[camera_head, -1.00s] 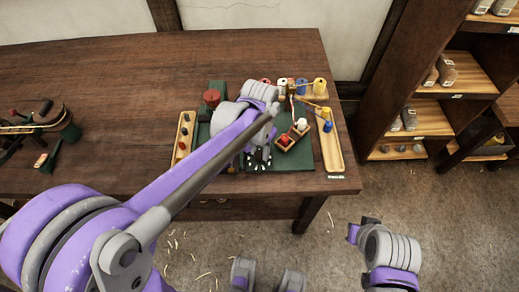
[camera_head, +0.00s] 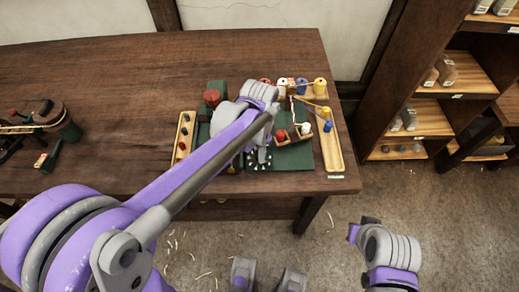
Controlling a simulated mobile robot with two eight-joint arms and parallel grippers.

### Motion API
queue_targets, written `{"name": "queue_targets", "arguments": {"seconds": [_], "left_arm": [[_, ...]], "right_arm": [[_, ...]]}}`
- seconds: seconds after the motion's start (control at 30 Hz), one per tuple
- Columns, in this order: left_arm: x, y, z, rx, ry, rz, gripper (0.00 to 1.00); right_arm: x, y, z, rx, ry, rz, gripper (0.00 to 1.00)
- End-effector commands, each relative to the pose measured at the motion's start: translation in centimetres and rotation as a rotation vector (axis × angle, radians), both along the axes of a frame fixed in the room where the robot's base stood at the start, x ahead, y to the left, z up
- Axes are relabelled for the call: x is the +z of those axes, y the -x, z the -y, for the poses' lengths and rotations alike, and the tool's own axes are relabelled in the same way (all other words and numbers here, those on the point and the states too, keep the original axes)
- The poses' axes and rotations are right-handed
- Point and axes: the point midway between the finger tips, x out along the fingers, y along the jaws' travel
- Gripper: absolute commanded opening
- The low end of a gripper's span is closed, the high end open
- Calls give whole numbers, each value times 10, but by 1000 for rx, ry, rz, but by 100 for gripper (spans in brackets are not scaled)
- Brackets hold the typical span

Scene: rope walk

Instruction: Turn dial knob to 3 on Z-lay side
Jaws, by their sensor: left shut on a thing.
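My left gripper (camera_head: 257,155) is at the front of the green rope-making board (camera_head: 304,158) on the table. It is shut at the dial (camera_head: 252,166), which shows pale marks on a dark face. The knob itself is hidden behind my gripper and forearm, so its pointer and number cannot be read. A small wooden holder (camera_head: 294,137) with red and white pieces sits just right of the gripper.
Spools (camera_head: 301,87) stand behind. A hand tool (camera_head: 50,153) lies far left. Shelves (camera_head: 440,110) stand right. The table's back left is clear.

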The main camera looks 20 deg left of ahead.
Motion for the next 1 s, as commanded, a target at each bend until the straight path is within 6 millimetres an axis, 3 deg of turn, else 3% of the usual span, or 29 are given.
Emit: {"name": "queue_targets", "arguments": {"seconds": [0.53, 0.57, 0.7, 1.0], "left_arm": [[0, 0, 0, -22, -1, 1, 0], [0, 0, 0, -22, -1, 1, 44], [0, 0, 0, -22, -1, 1, 69], [1, 0, 0, -22, 0, 0, 69]], "right_arm": [[0, 0, 0, 0, 0, 0, 0], [0, 0, 0, 0, 0, 0, 0], [0, 0, 0, 0, 0, 0, 0], [0, 0, 0, 0, 0, 0, 0]]}}
